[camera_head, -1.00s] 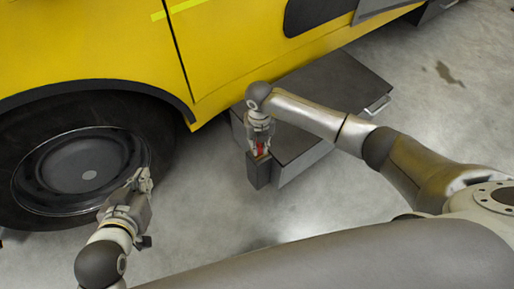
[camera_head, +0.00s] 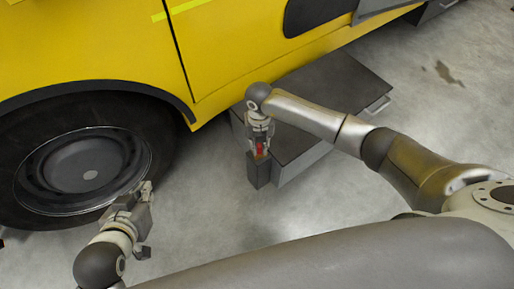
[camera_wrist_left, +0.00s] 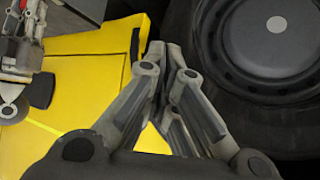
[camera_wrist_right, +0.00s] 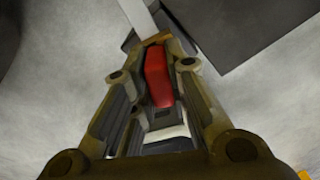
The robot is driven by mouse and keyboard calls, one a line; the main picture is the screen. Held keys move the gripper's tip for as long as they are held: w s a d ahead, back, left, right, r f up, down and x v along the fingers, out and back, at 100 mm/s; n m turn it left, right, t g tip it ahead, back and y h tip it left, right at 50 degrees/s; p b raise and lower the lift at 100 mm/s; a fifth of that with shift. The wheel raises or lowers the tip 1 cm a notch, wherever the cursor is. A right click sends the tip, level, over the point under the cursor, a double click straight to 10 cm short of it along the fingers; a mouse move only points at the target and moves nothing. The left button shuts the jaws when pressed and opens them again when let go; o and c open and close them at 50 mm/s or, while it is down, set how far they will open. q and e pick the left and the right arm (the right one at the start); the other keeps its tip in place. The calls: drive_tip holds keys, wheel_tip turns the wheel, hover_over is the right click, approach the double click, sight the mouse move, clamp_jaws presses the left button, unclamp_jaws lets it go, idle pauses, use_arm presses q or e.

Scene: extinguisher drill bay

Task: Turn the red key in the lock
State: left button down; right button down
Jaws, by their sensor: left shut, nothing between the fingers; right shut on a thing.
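The red key (camera_head: 260,148) is between the fingers of my right gripper (camera_head: 259,152), above a dark box-shaped lock housing (camera_head: 258,172). In the right wrist view the red key (camera_wrist_right: 158,76) fills the gap between the fingers of the right gripper (camera_wrist_right: 152,45), which is shut on it. The key's lower end and the keyhole are hidden. My left gripper (camera_head: 146,188) is shut and empty in front of the wheel. In the left wrist view the fingertips of the left gripper (camera_wrist_left: 165,48) are close together with nothing between them.
A low dark grey chest (camera_head: 325,95) with a handle stands right behind the lock housing. A yellow vehicle (camera_head: 110,45) with a large black wheel (camera_head: 85,165) fills the upper left. Bare concrete floor (camera_head: 205,205) lies between my two grippers.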

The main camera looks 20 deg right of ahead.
use_arm(q)
drive_tip(key=shift+s+a+f+g, duration=0.2)
drive_tip(key=shift+s+f+g, duration=0.35)
drive_tip(key=shift+s, duration=0.2)
use_arm(e)
drive_tip(key=shift+m, duration=0.3)
use_arm(q)
drive_tip(key=shift+s+a+f, duration=0.1)
drive_tip(key=shift+s, duration=0.05)
drive_tip(key=shift+s+a+f+g+y+p, duration=0.25)
drive_tip(key=shift+s+f+g, duration=0.2)
drive_tip(key=shift+s, duration=0.3)
drive_tip(key=shift+s+a+f+g+y+p, duration=0.15)
drive_tip(key=shift+s+a+f+g+p, duration=0.2)
drive_tip(key=shift+s+g, duration=0.25)
use_arm(e)
drive_tip(key=shift+m, duration=0.7)
use_arm(q)
drive_tip(key=shift+s, duration=0.15)
